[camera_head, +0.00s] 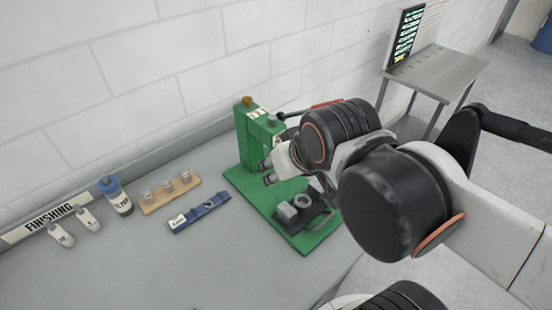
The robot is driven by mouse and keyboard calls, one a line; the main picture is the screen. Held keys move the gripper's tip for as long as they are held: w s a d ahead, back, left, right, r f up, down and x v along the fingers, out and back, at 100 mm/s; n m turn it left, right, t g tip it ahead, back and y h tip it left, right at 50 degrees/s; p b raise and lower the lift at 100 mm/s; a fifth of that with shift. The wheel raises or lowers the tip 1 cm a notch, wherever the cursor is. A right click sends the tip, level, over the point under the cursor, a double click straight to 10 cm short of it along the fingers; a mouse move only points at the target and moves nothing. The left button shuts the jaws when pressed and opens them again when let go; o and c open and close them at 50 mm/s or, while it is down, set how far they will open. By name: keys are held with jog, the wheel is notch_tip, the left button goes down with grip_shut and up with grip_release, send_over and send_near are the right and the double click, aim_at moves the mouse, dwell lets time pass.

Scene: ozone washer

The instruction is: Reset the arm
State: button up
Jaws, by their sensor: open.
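My arm reaches in from the right and covers part of the scene. My gripper (267,172) is at the arm's far end, in front of the green machine (247,150). Its fingertips show as small grey and dark tips, apart, and nothing shows between them. The green machine stands upright on a green base plate (262,200). On the plate sits a dark fixture with a grey block (286,212) and a ring (302,201). The gripper appears above and left of these parts; the exact gap is hard to judge. My arm hides the machine's right side.
Left of the machine lie a blue level-like tool (199,213), a wooden block with metal pieces (170,192), a blue-capped bottle (115,195) and small white bottles (88,219). A white brick wall stands behind. The grey bench (150,270) is clear in front. A metal table (437,70) stands back right.

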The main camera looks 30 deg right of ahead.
jog(key=shift+s+f, duration=0.1)
notch_tip(320, 180, down, 4)
jog(key=b, duration=0.4)
jog(key=shift+f, duration=0.1)
dwell(0.9)
